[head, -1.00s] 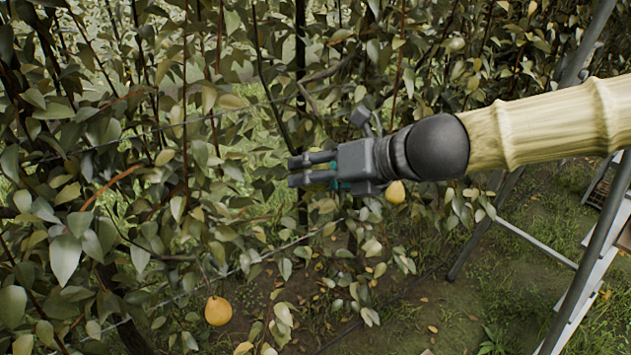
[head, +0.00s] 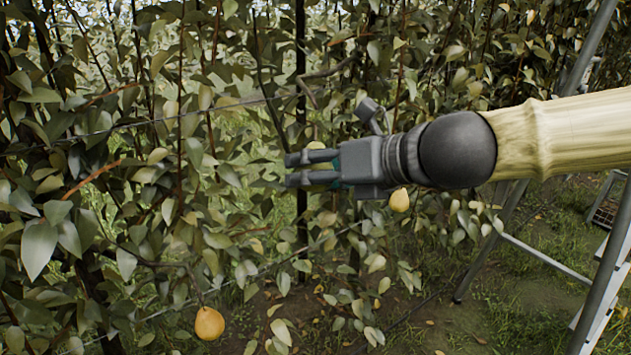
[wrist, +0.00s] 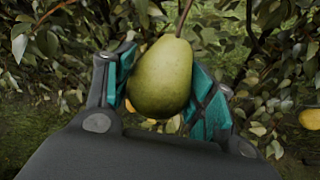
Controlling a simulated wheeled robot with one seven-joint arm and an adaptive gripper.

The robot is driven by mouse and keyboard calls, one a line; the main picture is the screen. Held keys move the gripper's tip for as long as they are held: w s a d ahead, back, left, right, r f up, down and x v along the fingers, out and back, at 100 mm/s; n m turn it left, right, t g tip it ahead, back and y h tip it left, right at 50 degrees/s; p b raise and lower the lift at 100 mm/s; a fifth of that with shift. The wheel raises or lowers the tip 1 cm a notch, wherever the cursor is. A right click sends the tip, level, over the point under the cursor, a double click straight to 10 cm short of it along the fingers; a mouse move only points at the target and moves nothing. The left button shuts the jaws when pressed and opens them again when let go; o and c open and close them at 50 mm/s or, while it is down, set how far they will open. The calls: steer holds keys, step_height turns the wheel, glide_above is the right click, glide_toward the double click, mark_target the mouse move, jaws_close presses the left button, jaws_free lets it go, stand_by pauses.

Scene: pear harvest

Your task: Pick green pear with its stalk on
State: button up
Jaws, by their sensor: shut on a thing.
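A green pear (wrist: 161,78) sits between the teal pads of my gripper (wrist: 166,88) in the wrist view, wide end toward the palm. Its brown stalk (wrist: 184,17) is on its narrow top and runs up out of the picture. The pads press on both sides of the pear, so my gripper is shut on it. In the head view my gripper (head: 310,168) points left into the foliage, and the fingers mostly hide what is between them. Whether the stalk still joins a branch cannot be seen.
A yellow pear (head: 209,323) hangs low at left, and another (head: 399,200) hangs just below my wrist. A yellow fruit (wrist: 310,119) shows at the right of the wrist view. Dense leaves and thin wires surround my gripper. A metal ladder (head: 497,240) stands at right.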

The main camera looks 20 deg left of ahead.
steer(key=shift+s+d+f+n+t+y+b, duration=0.2)
steer(key=shift+s+n+t+y+b, duration=0.6)
steer(key=shift+b, duration=3.05)
steer(key=shift+s+d+r+n+t+y+b, duration=0.1)
steer(key=shift+s+d+n+t+y+b, duration=0.65)
steer(key=shift+b, duration=3.1)
steer(key=shift+s+a+f+n+t+y+b, duration=0.25)
steer(key=shift+s+b, duration=1.05)
steer(key=shift+b, duration=2.55)
steer(key=shift+s+d+r+b, duration=0.2)
steer(key=shift+r+b, duration=0.15)
steer(key=shift+b, duration=0.25)
steer(key=shift+w, duration=0.1)
